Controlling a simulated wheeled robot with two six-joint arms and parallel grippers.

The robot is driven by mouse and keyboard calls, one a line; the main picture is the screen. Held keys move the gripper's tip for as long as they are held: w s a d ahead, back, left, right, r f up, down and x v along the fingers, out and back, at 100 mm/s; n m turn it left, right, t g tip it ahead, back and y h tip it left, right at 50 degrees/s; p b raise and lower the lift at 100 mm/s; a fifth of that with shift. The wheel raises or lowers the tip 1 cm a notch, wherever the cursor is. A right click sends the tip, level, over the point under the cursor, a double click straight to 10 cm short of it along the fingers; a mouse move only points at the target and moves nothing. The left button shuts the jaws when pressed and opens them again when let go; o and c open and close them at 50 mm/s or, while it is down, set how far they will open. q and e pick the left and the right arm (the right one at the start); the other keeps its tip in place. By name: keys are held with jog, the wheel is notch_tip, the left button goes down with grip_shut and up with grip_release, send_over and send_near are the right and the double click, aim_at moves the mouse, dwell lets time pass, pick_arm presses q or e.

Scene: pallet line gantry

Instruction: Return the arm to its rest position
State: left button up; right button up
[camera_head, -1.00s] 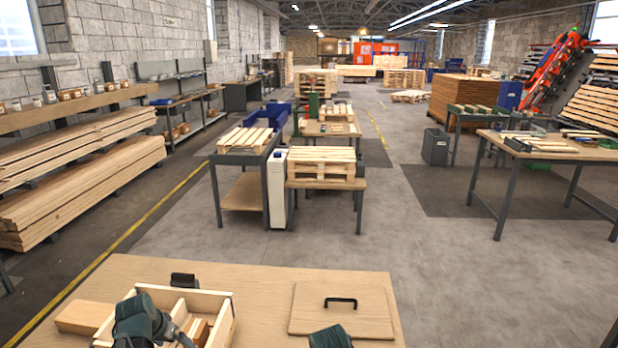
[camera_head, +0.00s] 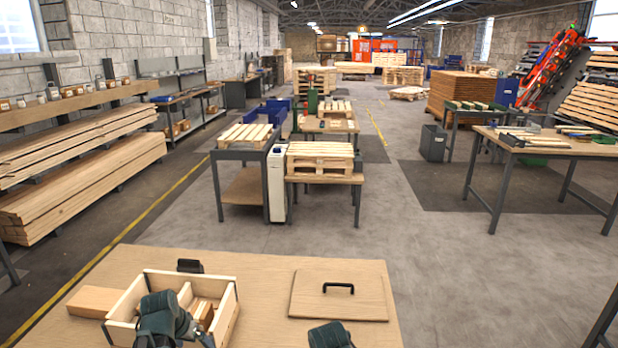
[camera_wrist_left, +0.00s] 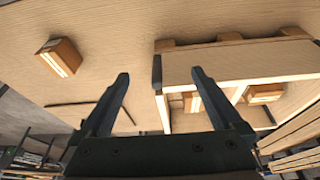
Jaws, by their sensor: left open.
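My left gripper shows in the left wrist view (camera_wrist_left: 160,74), with its two dark fingers apart and nothing between them. In the head view my left arm reaches in at the bottom, over the near side of an open wooden box; its fingertips cannot be made out there.
The wooden table (camera_head: 262,275) carries a flat lid (camera_head: 340,306) with a black handle, a wooden block (camera_head: 96,302) left of the box and a small black item (camera_head: 190,266) behind it. Bare tabletop lies between box and lid. Beyond is open floor (camera_head: 300,222).

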pick_arm(q)
jog(key=s+d+g, duration=0.1)
jog(key=s+d, duration=0.4)
jog(key=d, duration=0.3)
jog(key=s+d+m+g+y, duration=0.1)
jog(key=s+d, duration=0.4)
jog(key=d, duration=0.3)
jog(key=s+d+m+g+y+p, duration=0.1)
jog(key=s+d, duration=0.3)
jog(key=d, duration=0.4)
jog(key=shift+s+d+g, duration=0.25)
jog(key=shift+s+g, duration=0.15)
jog(key=shift+g, duration=0.2)
